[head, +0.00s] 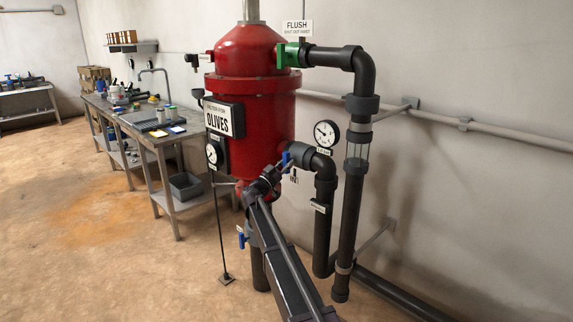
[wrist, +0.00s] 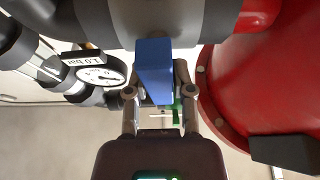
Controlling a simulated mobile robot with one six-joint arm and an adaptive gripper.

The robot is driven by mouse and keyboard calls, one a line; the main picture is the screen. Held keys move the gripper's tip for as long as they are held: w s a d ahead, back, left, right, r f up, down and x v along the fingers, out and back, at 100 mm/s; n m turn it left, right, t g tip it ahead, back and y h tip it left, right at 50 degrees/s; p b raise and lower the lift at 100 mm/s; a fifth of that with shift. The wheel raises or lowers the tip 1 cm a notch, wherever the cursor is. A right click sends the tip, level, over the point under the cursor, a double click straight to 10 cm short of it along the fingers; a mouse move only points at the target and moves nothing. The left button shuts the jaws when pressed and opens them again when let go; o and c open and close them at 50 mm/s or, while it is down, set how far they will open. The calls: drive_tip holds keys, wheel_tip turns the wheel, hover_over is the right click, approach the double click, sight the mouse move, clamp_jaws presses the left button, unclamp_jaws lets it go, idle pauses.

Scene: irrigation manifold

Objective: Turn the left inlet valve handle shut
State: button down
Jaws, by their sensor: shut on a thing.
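The blue valve handle (head: 286,158) sits on the dark inlet pipe at the right side of the red tank, by a small "IN" sign (head: 294,177). In the wrist view the handle (wrist: 154,70) is a flat blue bar hanging from a grey valve body (wrist: 155,20). My gripper (wrist: 156,88) has one finger on each side of the bar and is shut on it. In the head view my gripper (head: 270,178) is small and dark, just below and left of the handle. My arm hides part of the lower tank and pipes there.
The red tank (head: 250,105) stands close by; it fills the right of the wrist view. A round gauge (head: 326,133) and a dark elbow pipe (head: 325,165) are to the right. Another blue handle (head: 241,239) is low on the left. A workbench (head: 150,135) stands further left.

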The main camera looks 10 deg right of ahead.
drive_tip(key=c, duration=0.5)
unclamp_jaws()
drive_tip(key=shift+s+n+t+y, duration=0.1)
drive_tip(key=shift+n+t+y, duration=0.2)
drive_tip(key=shift+n, duration=0.4)
